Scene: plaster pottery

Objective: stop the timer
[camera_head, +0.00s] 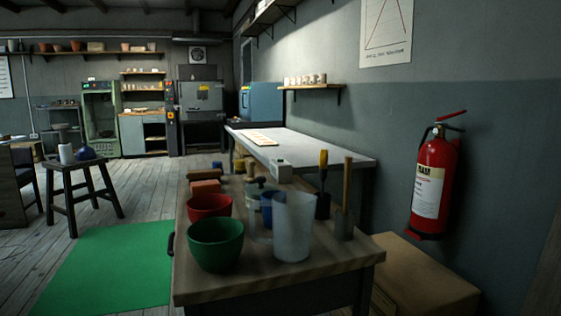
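Neither of my grippers is in view.
A green bowl (215,246), a red bowl (209,206) and upright tools (347,200) crowd the worktable. A long pale table (300,148) stands behind. A cardboard box (425,284) and fire extinguisher (435,182) are at right. A green mat (105,270) lies on clear floor at left.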

